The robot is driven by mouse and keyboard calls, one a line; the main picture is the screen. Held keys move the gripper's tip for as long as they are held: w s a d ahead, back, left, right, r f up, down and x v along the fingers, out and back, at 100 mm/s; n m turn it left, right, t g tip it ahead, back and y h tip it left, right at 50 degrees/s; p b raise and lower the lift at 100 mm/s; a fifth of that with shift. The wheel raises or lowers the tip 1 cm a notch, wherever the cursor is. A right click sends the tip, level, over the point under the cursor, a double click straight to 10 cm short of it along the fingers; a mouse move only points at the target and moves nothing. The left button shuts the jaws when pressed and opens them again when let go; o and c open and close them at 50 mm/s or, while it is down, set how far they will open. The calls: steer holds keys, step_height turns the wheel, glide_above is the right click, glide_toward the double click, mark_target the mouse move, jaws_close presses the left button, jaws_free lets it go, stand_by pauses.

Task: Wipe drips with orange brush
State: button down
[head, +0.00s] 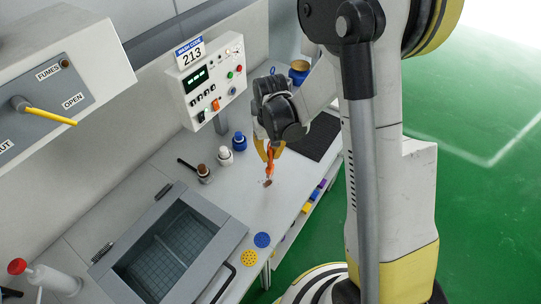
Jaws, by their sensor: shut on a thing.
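My gripper (268,152) is over the white bench (221,188), right of the bottles, and shut on the orange brush (270,168). The brush points down, with its lower end close to the bench top. A small brownish mark (267,183) shows at the brush's lower end; I cannot tell whether it is a drip or bristles, or whether the brush touches the bench. The upper part of the brush is hidden by the gripper.
Bottles with blue (240,142), white (225,156) and brown (204,174) tops stand left of my gripper. A control box (207,80) rises behind. A lidded basin (172,245) is at front left. Blue (262,240) and yellow (249,257) discs lie near the front edge. A dark mat (317,136) lies right.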

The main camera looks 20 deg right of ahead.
mark_target(269, 148)
steer(key=r, duration=0.1)
steer(key=r+p, duration=0.1)
steer(key=r, duration=0.1)
steer(key=shift+s+a+r, duration=0.1)
steer(key=shift+a, duration=0.15)
steer(key=shift+r+p, duration=1.35)
steer(key=shift+r, duration=0.45)
steer(key=shift+f+b, duration=0.15)
steer(key=shift+b, duration=0.15)
